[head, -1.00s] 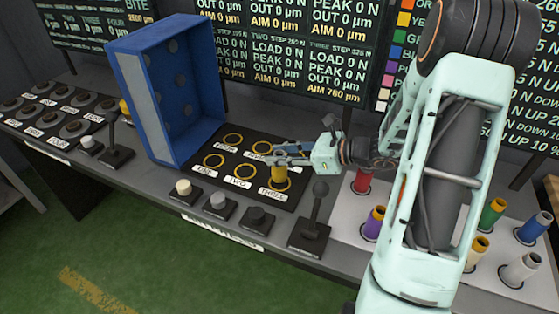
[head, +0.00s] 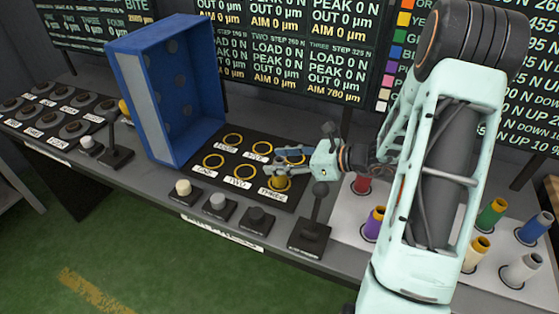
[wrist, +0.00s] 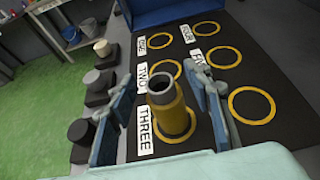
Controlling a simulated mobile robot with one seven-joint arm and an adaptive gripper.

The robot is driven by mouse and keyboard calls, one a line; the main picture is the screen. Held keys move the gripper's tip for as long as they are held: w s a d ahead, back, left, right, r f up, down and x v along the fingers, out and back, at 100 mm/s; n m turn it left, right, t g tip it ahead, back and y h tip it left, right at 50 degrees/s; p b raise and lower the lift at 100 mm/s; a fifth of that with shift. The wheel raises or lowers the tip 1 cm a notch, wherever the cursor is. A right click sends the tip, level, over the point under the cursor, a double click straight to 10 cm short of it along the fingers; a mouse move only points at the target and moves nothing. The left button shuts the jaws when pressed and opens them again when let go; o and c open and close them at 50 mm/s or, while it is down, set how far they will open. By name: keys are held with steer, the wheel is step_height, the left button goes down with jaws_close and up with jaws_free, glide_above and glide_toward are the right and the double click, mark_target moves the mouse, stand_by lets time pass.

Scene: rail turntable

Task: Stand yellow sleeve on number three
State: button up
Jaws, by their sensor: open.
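The yellow sleeve (wrist: 172,112) stands upright on the mat, its base inside the yellow ring labelled THREE (wrist: 193,130). It has a grey metal top with an open bore. In the head view the sleeve (head: 280,183) is partly covered by a finger. My gripper (wrist: 163,106) is open, with one blue-grey finger on each side of the sleeve and a visible gap to both. In the head view my gripper (head: 277,162) is low over the mat at number three.
A blue open box (head: 140,95) stands behind the mat to the left. A black lever (head: 318,215) rises close to the right of number three. Several coloured sleeves, such as the purple one (head: 374,222), stand on a pale board. The other visible rings are empty.

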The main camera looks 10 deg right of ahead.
steer(key=v, duration=1.2)
steer(key=shift+r, duration=0.15)
